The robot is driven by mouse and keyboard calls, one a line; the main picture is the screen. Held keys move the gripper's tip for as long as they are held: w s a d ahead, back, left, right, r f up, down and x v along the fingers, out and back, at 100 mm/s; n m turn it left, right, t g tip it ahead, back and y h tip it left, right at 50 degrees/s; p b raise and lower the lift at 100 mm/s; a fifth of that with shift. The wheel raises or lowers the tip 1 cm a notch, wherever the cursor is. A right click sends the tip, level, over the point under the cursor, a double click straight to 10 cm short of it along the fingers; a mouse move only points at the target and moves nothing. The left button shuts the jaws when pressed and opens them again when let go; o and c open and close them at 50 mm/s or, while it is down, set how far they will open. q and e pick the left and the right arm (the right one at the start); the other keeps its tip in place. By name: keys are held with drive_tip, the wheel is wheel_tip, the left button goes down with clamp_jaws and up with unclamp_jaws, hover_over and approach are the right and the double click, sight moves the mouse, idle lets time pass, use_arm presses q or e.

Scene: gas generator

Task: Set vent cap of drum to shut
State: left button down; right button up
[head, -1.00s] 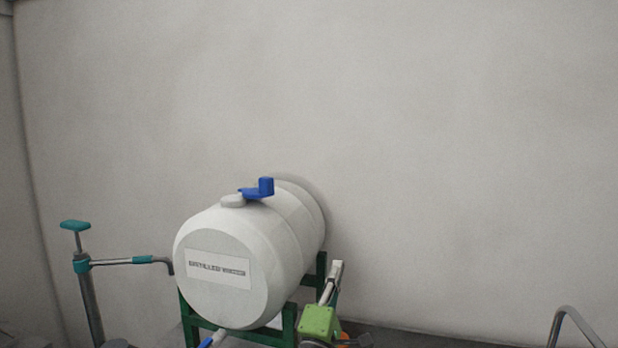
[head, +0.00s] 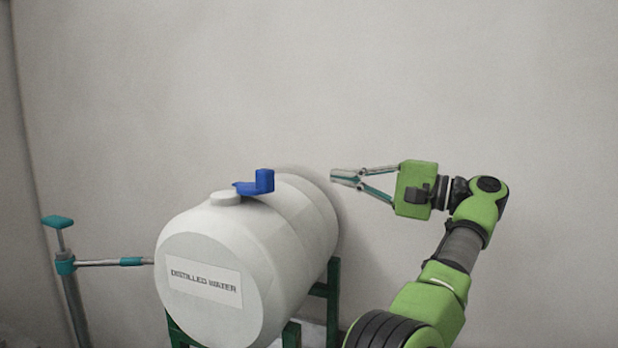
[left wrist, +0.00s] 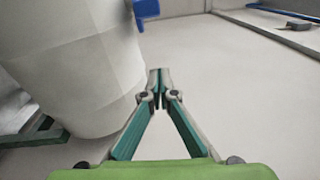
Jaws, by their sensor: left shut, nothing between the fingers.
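The white drum (head: 245,245) lies on its side, its labelled end facing front-left. On its top is a short round white neck (head: 226,197). The blue vent cap (head: 257,184), with an upright tab, sits beside the neck toward the right; the neck's top shows. My left gripper (head: 333,177) is shut and empty, right of the cap with a clear gap, its fingers pointing left. In the left wrist view its fingertips (left wrist: 158,86) are together, the drum (left wrist: 75,60) is at the left, and a blue part, likely the cap (left wrist: 146,8), is cut by the top edge. My right gripper is not in view.
A green stand (head: 325,290) holds the drum. A teal-handled pump (head: 65,264) stands at the left, its pipe reaching toward the drum. A plain wall (head: 300,80) rises behind. The space above the drum is free.

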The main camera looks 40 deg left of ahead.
sight(256, 179)
use_arm(q)
drive_tip(key=shift+n+g+h, duration=0.3)
drive_tip(key=shift+n+h, duration=0.1)
drive_tip(key=shift+n, duration=0.2)
drive_tip(key=s+a+p, duration=0.1)
drive_tip(key=a, duration=0.2)
drive_tip(key=s+a+p, duration=0.1)
drive_tip(key=s+a, duration=0.1)
drive_tip(key=a, duration=0.1)
drive_tip(key=s+a+p, duration=0.1)
drive_tip(key=s+a, duration=0.1)
drive_tip(key=a, duration=0.1)
drive_tip(key=shift+s+r+p, duration=0.1)
drive_tip(key=shift+r+p, duration=0.05)
drive_tip(key=shift+p, duration=0.15)
drive_tip(key=shift+s+d+r+p, duration=0.1)
drive_tip(key=shift+s+d+p, duration=0.1)
drive_tip(key=shift+s, duration=0.25)
drive_tip(key=shift+s+d+p, duration=0.1)
drive_tip(key=shift+s+p, duration=0.1)
drive_tip(key=shift+s, duration=0.2)
drive_tip(key=shift+s+a, duration=0.15)
